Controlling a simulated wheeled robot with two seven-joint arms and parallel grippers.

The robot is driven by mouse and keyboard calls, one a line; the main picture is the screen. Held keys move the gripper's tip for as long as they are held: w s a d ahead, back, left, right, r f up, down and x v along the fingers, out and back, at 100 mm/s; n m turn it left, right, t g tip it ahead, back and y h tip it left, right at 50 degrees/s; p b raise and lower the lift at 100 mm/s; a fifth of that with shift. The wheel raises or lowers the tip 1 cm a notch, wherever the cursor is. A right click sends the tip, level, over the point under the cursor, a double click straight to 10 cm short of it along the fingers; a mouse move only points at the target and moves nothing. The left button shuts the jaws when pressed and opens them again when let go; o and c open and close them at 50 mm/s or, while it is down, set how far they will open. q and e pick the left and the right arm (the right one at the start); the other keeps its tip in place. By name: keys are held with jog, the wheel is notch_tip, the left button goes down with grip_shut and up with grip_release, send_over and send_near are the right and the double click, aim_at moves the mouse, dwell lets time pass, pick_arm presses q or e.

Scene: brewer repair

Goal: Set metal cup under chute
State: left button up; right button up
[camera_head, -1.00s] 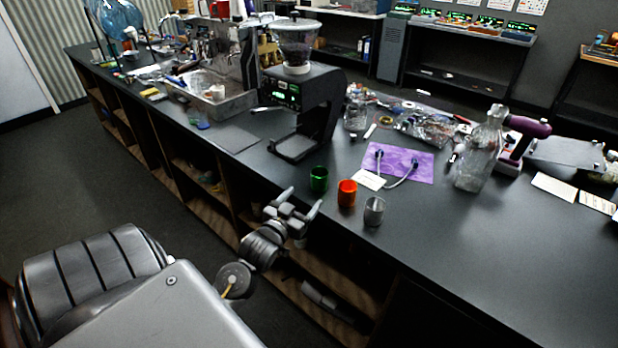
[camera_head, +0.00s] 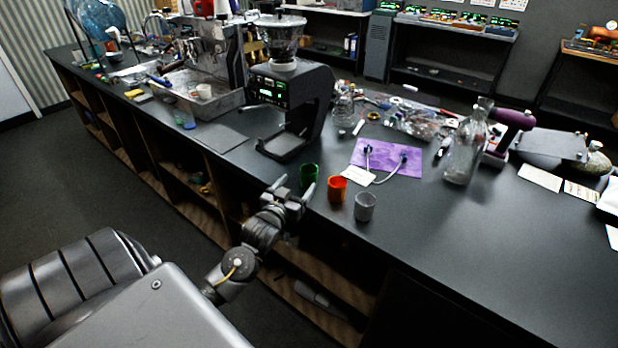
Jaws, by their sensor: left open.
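A grey metal cup (camera_head: 365,207) stands upright near the front edge of the dark counter. An orange cup (camera_head: 337,189) and a green cup (camera_head: 309,175) stand in a row to its left. The black grinder (camera_head: 290,95) stands farther back, with a clear hopper on top and a flat base tray (camera_head: 284,146) below its overhanging head; the chute itself is hard to make out. My left gripper (camera_head: 291,186) is open and empty at the counter's front edge, just in front of the green cup and left of the metal cup. My right gripper is out of view.
A purple mat (camera_head: 400,160) with a cable and a white card lies behind the cups. A glass bottle (camera_head: 466,145) and a purple tool (camera_head: 512,125) stand to the right. An espresso machine (camera_head: 214,60) is at the back left. The counter's front right is clear.

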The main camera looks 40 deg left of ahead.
aim_at(305, 175)
pick_arm(q)
jog(key=x, duration=0.1)
jog(key=p+x, duration=0.1)
jog(key=x, duration=0.3)
jog(key=shift+w+d+r+p, duration=0.15)
jog(key=shift+d+p, duration=0.2)
jog(key=shift+c, duration=0.4)
jog(key=c, duration=1.1)
jog(key=shift+r, duration=0.15)
